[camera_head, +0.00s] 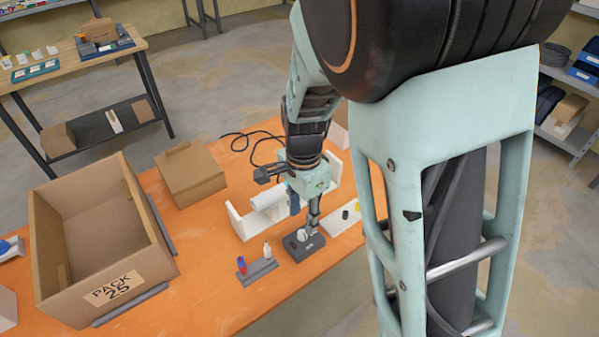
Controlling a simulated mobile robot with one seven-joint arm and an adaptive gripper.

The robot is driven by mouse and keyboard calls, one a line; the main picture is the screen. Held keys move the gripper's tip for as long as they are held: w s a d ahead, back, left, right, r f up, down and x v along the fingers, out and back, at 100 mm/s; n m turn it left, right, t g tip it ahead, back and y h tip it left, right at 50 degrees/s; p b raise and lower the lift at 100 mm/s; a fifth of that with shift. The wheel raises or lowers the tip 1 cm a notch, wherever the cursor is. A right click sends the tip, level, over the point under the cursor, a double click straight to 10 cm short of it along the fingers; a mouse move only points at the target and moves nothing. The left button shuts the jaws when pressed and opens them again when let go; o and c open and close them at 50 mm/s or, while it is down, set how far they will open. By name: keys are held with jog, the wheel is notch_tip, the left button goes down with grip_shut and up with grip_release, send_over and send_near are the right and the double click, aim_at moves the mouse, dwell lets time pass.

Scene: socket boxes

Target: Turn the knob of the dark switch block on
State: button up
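The dark switch block (305,250) lies on the orange table, right of centre near the front edge. A pale round knob (302,235) shows on its top. My gripper (309,229) points down right over the block, its fingertips at or very close to the knob. The fingers are small and partly overlap each other in this view. I cannot tell whether they touch the knob, how far apart they are, or which way the knob is turned.
A dark holder (257,271) with a red-blue item and a white item stands left of the block. A white roll stand (240,222) is behind it, a pale board (343,219) to the right. A large open carton (105,290) and a smaller box (190,175) stand left.

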aim_at(302, 232)
notch_tip(302, 232, down, 6)
jog(key=shift+f+b, duration=0.1)
jog(key=shift+b, duration=0.2)
jog(key=shift+c, duration=0.2)
grip_shut()
